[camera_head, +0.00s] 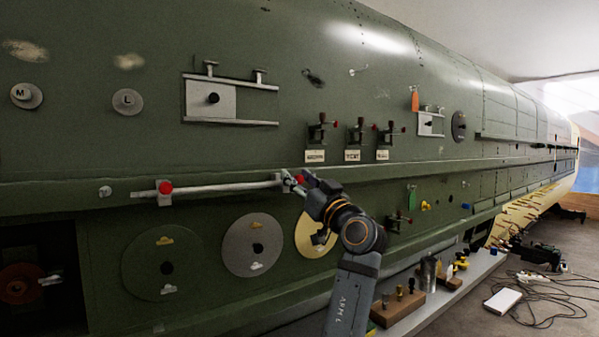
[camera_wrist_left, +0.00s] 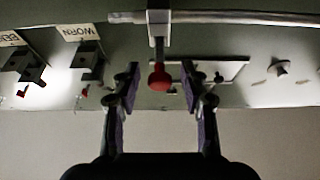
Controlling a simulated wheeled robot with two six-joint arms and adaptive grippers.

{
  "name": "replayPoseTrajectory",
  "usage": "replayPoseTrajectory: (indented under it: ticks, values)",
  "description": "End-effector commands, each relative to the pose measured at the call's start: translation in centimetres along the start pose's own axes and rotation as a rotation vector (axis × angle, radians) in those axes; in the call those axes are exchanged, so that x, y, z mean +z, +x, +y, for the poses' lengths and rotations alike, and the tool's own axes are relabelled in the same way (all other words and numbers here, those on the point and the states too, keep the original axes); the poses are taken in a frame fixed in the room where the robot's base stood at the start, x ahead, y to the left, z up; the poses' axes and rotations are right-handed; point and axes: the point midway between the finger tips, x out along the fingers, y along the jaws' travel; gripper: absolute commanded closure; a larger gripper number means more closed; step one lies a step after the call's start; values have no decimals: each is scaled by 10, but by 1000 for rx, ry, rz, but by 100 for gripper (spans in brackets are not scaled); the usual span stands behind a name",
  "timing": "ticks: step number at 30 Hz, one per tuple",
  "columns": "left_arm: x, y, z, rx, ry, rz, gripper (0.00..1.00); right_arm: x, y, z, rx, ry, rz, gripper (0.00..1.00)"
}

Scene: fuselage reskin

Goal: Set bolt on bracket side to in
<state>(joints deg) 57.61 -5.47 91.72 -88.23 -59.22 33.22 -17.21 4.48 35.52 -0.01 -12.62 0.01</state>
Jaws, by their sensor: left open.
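A long pale bolt rod (camera_head: 225,189) runs level along the green fuselage, with a red knob (camera_head: 166,187) on a bracket at its left. Another red knob (camera_head: 299,180) shows at the rod's right end, partly hidden by my left gripper (camera_head: 302,182). In the left wrist view a red knob (camera_wrist_left: 159,79) hangs on a metal block (camera_wrist_left: 158,24) below the rod (camera_wrist_left: 235,18). My left gripper (camera_wrist_left: 160,70) is open there, its two fingers apart on either side of this knob. Contact cannot be told. My right gripper is out of view.
Clamps with red tips (camera_head: 354,135) stand above labels to the right of the gripper. A framed plate (camera_head: 212,100) is above the rod. Round discs (camera_head: 252,244) lie below it. A ledge with a wooden block (camera_head: 395,308) is at lower right.

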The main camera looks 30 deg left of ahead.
Motion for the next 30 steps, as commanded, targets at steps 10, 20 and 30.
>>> replayPoseTrajectory:
  ticks: [10, 20, 30]
  values:
    - [0, -1, 0, 1, 0, 0, 83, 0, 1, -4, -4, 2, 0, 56]
    - [0, -1, 0, 1, 0, 0, 100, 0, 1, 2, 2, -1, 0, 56]
    - [10, 20, 0, -1, 2, 2, 100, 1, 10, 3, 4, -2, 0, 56]
